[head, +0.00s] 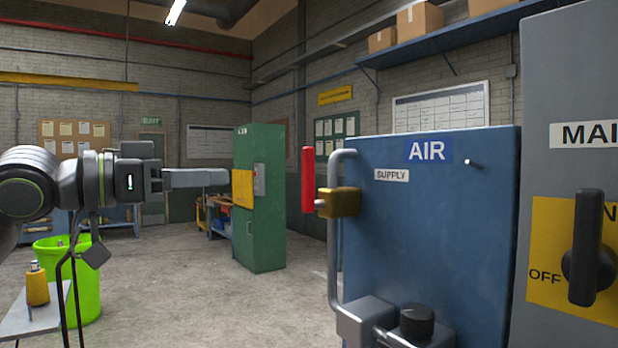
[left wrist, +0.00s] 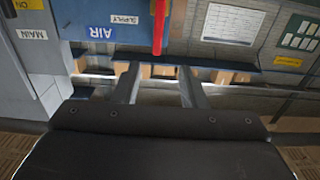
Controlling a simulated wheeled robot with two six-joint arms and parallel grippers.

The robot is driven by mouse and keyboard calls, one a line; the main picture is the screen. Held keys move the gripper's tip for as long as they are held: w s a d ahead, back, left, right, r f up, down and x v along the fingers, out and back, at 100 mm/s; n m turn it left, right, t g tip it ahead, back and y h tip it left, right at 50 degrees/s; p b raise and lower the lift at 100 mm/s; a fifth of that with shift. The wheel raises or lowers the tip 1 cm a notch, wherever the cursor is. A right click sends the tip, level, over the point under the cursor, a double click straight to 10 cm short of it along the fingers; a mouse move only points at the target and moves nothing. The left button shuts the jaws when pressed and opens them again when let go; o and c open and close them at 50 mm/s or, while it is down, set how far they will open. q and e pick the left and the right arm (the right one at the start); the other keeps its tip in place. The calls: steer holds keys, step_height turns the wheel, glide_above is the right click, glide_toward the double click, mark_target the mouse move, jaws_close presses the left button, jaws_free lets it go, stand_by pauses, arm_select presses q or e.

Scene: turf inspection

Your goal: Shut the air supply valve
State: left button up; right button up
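The air supply valve has a long red handle (head: 307,180) and a brass-yellow body (head: 339,202) on a grey pipe (head: 335,258). The handle stands upright, parallel to the pipe, at the left edge of a blue panel (head: 440,240) marked AIR and SUPPLY. My left gripper (head: 228,178) points right toward the handle, apart from it, at about its height. In the left wrist view, which is upside down, the two fingers (left wrist: 158,72) are spread with nothing between them. The red handle (left wrist: 158,28) shows beyond the gap. My right gripper is in neither view.
A grey MAIN cabinet (head: 565,90) with a black OFF knob (head: 588,250) stands right of the panel. A grey box (head: 365,320) and black knob (head: 416,322) sit low on the pipe. A green cabinet (head: 262,220) stands behind. A green bin (head: 80,285) is left.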

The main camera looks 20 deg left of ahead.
arm_select(q)
steer(key=p, duration=0.3)
glide_toward(304, 173)
steer(key=p+x, duration=0.4)
steer(key=x, duration=0.5)
steer(key=shift+w+d, duration=0.15)
steer(key=shift+w, duration=0.1)
steer(key=shift+w+d, duration=0.4)
steer(key=shift+w, duration=0.15)
jaws_close()
